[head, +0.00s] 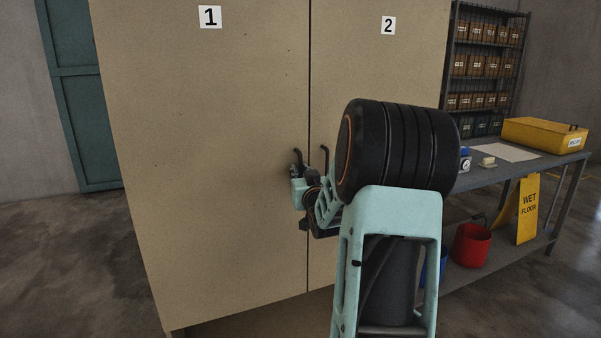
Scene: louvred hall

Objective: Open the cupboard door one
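Cupboard door one (205,140) is the beige left-hand door, with a label "1" near its top. It looks shut, with a thin dark seam between it and door two (375,65), which is labelled "2". A dark handle (298,155) shows at door one's right edge, its lower part hidden behind my gripper. My gripper (298,180) is right at this handle, in front of the door. Whether its fingers are closed around the handle cannot be made out. Door two's dark handle (325,157) stands just right of my gripper, partly hidden by my arm.
A grey workbench (485,178) stands right of the cupboard, with a yellow box (545,135) on it. A red bucket (471,245) and a yellow wet-floor sign (528,210) are by its lower shelf. Floor left of the cupboard (75,260) is clear.

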